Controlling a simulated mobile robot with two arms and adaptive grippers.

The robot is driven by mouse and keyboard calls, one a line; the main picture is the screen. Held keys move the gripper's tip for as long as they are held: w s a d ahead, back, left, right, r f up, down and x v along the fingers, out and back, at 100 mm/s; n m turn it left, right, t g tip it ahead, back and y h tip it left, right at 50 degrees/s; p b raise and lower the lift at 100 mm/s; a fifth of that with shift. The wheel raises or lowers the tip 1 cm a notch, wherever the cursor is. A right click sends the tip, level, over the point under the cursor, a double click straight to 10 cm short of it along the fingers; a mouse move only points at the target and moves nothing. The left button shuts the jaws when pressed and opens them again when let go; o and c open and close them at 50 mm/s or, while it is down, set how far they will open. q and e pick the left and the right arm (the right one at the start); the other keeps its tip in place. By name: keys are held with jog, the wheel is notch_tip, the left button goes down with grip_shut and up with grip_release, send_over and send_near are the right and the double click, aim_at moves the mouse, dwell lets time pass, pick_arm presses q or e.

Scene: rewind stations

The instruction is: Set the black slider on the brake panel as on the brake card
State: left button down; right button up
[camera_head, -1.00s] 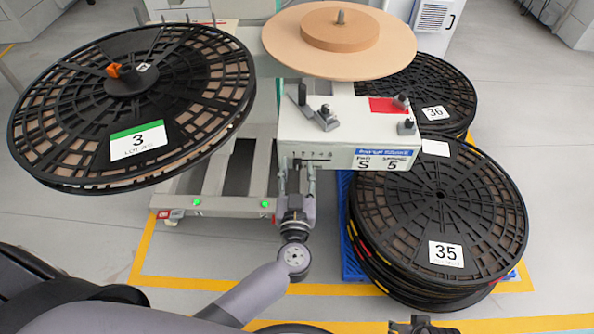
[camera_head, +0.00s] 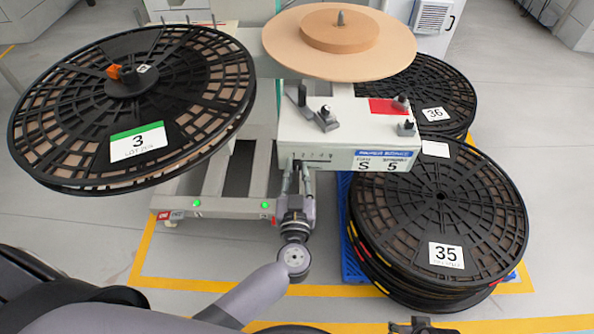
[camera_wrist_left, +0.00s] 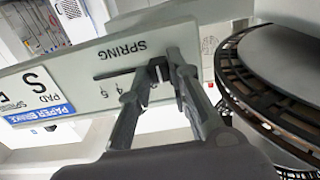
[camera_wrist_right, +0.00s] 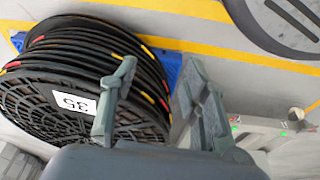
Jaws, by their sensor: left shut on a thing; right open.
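The white brake panel (camera_head: 340,128) stands at centre, with a numbered slot on its front. The brake card (camera_head: 384,160) on its right front reads pad S, spring 5. My left gripper (camera_head: 298,166) is at the slot's left part. In the left wrist view, where the panel is upside down, the gripper is shut on the black slider (camera_wrist_left: 160,70), under the word SPRING. The fingers hide most of the slider and some numbers, so I cannot read its setting. My right gripper (camera_wrist_right: 160,72) is open and empty, away from the panel.
A large black reel marked 3 (camera_head: 75,120) is at the left. A stack of reels marked 35 (camera_head: 470,215) stands on a blue pallet right of the panel; another marked 36 (camera_head: 440,80) is behind. A brown disc (camera_head: 390,45) sits above the panel.

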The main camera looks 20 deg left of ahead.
aim_at(332, 161)
dwell(0.4)
pick_arm(q)
jog(key=shift+w+d, duration=0.1)
jog(key=shift+d, duration=0.2)
jog(key=d, duration=0.2)
jog(key=w+d+p, duration=0.1)
jog(key=d, duration=0.2)
jog(key=w+d+p, duration=0.1)
jog(key=d, duration=0.1)
jog(key=shift+d, duration=0.25)
pick_arm(e)
notch_tip(332, 161, down, 8)
jog(key=s, duration=0.2)
jog(key=shift+s+d+r, duration=0.15)
jog(key=shift+s, duration=0.15)
pick_arm(q)
jog(key=c, duration=1.5)
grip_release()
jog(key=shift+d, duration=0.1)
